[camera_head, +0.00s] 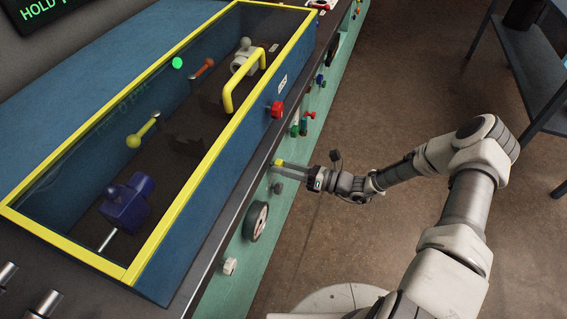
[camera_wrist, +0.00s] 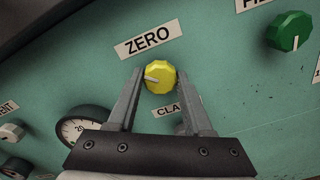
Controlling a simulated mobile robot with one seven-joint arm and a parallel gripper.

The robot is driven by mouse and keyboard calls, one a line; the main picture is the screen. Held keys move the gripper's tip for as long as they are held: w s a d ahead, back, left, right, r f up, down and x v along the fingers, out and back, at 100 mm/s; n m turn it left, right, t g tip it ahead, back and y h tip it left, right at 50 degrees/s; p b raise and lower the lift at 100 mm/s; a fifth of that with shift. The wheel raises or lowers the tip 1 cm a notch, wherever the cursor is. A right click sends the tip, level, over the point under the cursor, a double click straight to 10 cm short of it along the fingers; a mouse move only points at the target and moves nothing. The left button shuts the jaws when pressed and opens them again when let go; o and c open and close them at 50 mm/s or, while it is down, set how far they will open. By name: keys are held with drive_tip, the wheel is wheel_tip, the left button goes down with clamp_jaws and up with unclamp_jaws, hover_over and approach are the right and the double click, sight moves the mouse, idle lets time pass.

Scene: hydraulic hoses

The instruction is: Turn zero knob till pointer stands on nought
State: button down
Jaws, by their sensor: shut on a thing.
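The yellow zero knob (camera_wrist: 160,76) sits on the green panel under a label reading ZERO (camera_wrist: 148,38) in the wrist view. My gripper (camera_wrist: 158,84) has one finger on each side of the knob and is shut on it. A pale mark on the knob points left in that view. In the head view the yellow knob (camera_head: 279,162) shows at the tips of my gripper (camera_head: 283,166). A round gauge (camera_head: 256,221) is on the panel nearby. In the wrist view the gauge (camera_wrist: 80,127) is partly hidden by my gripper, and its pointer cannot be read.
A green knob (camera_wrist: 289,31) is at the upper right of the wrist view. A white knob (camera_head: 230,266) is below the gauge in the head view. A red knob (camera_head: 277,109) is on the blue, yellow-framed case (camera_head: 196,199) above.

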drive_tip(key=shift+m+p, duration=0.45)
drive_tip(key=shift+m, duration=1.25)
drive_tip(key=shift+c, duration=1.5)
unclamp_jaws()
drive_tip(key=p+v, duration=0.1)
drive_tip(key=v, duration=1.6)
drive_tip(key=shift+d, duration=0.2)
drive_tip(key=shift+s, duration=0.1)
